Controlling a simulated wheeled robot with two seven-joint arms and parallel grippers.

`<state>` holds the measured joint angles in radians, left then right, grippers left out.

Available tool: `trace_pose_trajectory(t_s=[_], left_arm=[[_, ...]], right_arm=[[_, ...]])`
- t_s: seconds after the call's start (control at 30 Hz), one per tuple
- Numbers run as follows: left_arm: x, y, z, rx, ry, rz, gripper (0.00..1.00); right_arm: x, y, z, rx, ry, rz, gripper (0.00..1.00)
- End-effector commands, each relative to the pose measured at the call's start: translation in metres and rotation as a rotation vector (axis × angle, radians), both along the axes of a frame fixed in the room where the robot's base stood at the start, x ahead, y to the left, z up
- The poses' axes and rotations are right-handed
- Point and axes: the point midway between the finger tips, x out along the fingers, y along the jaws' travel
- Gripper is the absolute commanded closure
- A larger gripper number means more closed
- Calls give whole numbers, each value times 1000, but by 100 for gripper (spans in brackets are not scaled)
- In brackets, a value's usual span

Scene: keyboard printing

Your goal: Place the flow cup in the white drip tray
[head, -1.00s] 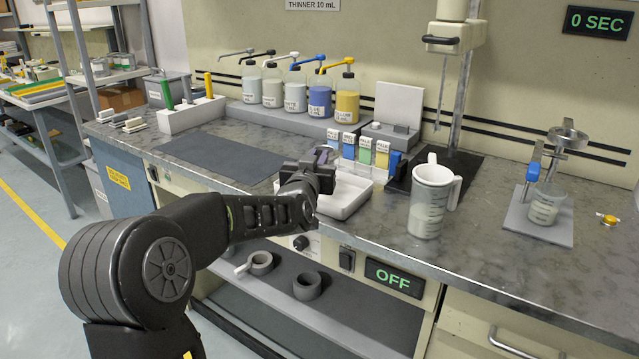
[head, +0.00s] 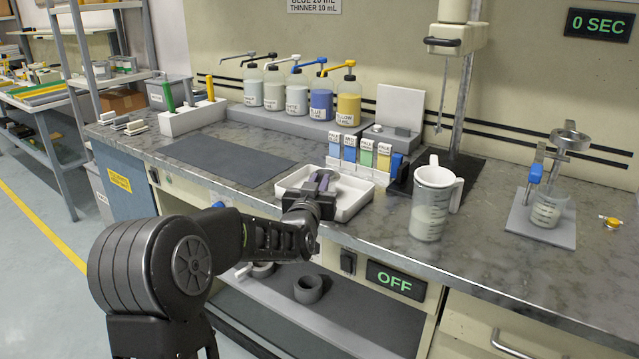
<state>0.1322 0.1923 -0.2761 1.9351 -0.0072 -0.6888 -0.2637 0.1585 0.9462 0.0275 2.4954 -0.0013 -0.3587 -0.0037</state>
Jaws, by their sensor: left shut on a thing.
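The white drip tray (head: 352,208) lies on the bench near its front edge, left of the measuring jug. My left gripper (head: 318,188) is over the tray's left part, shut on the flow cup (head: 322,181). Only a small purple-grey part of the cup shows past the fingers; the gripper hides the rest. I cannot tell whether the cup touches the tray floor. My right gripper is not in view.
A dark mat (head: 225,163) lies clear to the left. A metal stand with a beaker (head: 547,207) is at the right.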

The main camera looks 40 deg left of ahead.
Motion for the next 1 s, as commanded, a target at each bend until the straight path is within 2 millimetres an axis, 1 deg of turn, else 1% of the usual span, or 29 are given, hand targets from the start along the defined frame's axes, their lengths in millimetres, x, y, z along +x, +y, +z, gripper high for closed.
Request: trace_pose_trajectory(t_s=[0.17, 0.2, 0.43, 0.67, 0.8, 0.87, 1.0], left_arm=[[0, 0, -3, 0, -1, 0, 100], [0, 0, -2, 0, 0, 0, 83], [0, 0, -2, 0, 0, 0, 65], [0, 0, -1, 0, 0, 0, 64], [0, 0, 3, 0, 0, 0, 64], [-5, -2, 1, -1, -1, 0, 64], [-23, -10, 1, -1, -1, -1, 64]], right_arm=[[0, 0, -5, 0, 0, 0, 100], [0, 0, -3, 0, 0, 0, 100], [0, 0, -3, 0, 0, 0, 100], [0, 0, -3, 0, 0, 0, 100], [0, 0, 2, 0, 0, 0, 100], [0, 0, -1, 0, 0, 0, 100], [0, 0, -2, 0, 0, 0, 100]])
